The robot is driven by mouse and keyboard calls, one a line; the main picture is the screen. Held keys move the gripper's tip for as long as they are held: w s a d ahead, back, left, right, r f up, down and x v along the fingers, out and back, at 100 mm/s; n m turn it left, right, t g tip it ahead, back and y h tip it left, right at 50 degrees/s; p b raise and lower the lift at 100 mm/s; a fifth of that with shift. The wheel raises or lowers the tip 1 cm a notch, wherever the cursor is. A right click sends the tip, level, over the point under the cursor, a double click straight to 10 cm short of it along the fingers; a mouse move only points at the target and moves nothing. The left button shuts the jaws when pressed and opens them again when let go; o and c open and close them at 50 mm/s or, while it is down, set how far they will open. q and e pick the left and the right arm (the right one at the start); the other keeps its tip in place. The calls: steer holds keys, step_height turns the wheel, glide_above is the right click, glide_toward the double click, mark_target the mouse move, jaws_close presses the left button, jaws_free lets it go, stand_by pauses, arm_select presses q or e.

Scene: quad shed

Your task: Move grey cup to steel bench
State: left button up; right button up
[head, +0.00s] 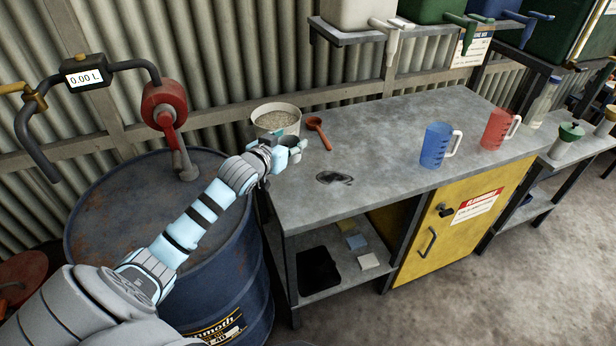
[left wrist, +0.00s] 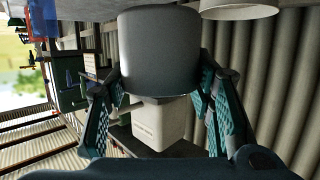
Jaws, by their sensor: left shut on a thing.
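My left gripper (head: 284,152) is at the left end of the steel bench (head: 385,150), just in front of a pot of grains. In the left wrist view the grey cup (left wrist: 160,48) sits between the two fingers, which are shut on it. In the head view only a small part of the cup (head: 295,143) shows past the fingers. The cup is at or just above the bench top; I cannot tell whether it touches. My right gripper is not in view.
A pot of grains (head: 276,117) and a red scoop (head: 319,132) are close by the gripper. A blue jug (head: 434,146) and a red jug (head: 495,130) stand farther right. A dark stain (head: 334,178) marks the otherwise clear bench front. A blue drum (head: 110,210) stands left, under my arm.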

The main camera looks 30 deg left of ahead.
arm_select(q)
step_height(320, 180, down, 17)
steer(key=b, duration=0.3)
steer(key=shift+r, duration=0.25)
steer(key=o, duration=1.2)
steer(key=shift+c, duration=0.2)
